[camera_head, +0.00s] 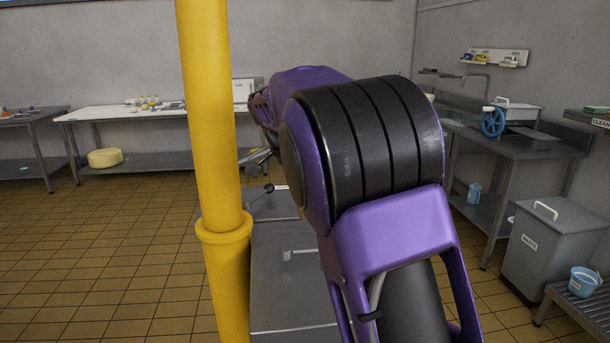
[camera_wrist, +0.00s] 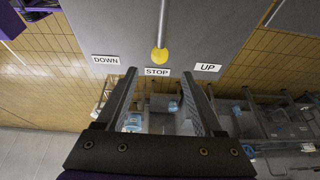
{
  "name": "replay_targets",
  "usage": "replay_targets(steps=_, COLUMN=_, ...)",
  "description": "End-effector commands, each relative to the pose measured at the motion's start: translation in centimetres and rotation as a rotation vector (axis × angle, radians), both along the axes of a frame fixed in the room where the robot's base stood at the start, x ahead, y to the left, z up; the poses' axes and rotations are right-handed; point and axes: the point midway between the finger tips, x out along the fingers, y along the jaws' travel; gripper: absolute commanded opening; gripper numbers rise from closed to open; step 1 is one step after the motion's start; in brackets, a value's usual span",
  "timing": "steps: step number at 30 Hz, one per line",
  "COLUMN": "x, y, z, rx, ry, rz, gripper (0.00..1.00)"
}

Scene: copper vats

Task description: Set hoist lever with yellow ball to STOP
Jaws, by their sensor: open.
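In the wrist view, the hoist lever is a thin pale rod (camera_wrist: 163,22) with a yellow ball (camera_wrist: 160,55) at its end. The rod runs down the grey panel (camera_wrist: 115,25), and the ball lies just above the STOP label (camera_wrist: 157,72), in line with it. The DOWN label (camera_wrist: 105,60) is to the left and the UP label (camera_wrist: 208,67) to the right. My gripper (camera_wrist: 158,76) is open and empty. Its fingertips are on either side of the STOP label, with the ball just beyond them and apparently between their lines. I cannot make out the yellow ball in the head view.
A thick yellow post (camera_head: 208,130) stands close in front, left of my arm. A grey cabinet (camera_head: 285,290) stands behind it. A waste bin (camera_head: 550,255) and a bench with a blue wheel (camera_head: 492,122) are at the right. The tiled floor at the left is clear.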

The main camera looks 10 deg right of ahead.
Motion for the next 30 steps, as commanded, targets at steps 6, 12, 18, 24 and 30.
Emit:
replay_targets(steps=6, x=-0.1, y=1.8, z=4.5, rx=0.0, ry=-0.001, rz=0.001, gripper=0.69)
replay_targets(steps=12, x=-0.1, y=2.6, z=6.3, rx=0.0, ry=0.0, rz=0.001, gripper=0.69)
replay_targets(steps=18, x=-0.2, y=2.7, z=6.6, rx=0.0, ry=0.002, rz=0.0, gripper=0.69)
replay_targets(steps=24, x=-0.1, y=2.8, z=6.5, rx=0.002, ry=0.0, rz=0.002, gripper=0.69)
replay_targets(steps=30, x=1.4, y=5.5, z=6.4, rx=0.122, ry=-0.109, rz=0.099, gripper=0.69)
